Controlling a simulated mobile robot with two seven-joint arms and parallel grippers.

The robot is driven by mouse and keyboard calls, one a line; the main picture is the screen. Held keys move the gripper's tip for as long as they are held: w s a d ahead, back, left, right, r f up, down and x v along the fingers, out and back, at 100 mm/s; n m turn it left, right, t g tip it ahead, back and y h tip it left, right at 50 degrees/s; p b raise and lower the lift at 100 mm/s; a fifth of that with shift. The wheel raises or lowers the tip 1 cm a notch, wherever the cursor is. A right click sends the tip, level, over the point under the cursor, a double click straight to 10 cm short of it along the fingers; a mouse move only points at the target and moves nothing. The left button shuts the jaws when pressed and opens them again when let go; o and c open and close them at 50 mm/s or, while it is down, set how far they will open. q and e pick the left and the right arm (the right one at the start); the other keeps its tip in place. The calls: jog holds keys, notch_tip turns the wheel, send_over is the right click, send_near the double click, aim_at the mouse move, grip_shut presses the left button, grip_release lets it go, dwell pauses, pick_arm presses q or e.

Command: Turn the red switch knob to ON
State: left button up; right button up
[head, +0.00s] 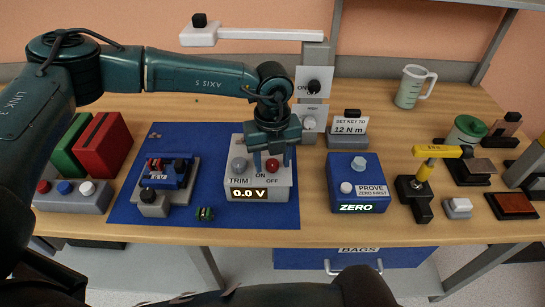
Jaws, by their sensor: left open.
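The red switch knob (272,165) sits on top of a light grey box (250,209), beside the labels ON and OFF. The box also has a grey knob (239,165) marked TRIM and a lit display (248,194) reading 0.0 V. My left gripper (272,160) is open and points down over the box, with one finger on each side of the red knob in the picture. I cannot tell whether the fingers touch it. Which way the knob points is too small to tell. My right gripper is not in view.
The box stands on a blue mat (125,213), next to a blue fixture (168,173) and a small green-banded part (205,214). Right of it is a blue ZERO box (357,185). Behind stands a grey post (314,60) with knobs. A yellow-armed device (420,180) is further right.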

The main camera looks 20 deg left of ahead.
pick_arm(q)
jog(key=c, duration=1)
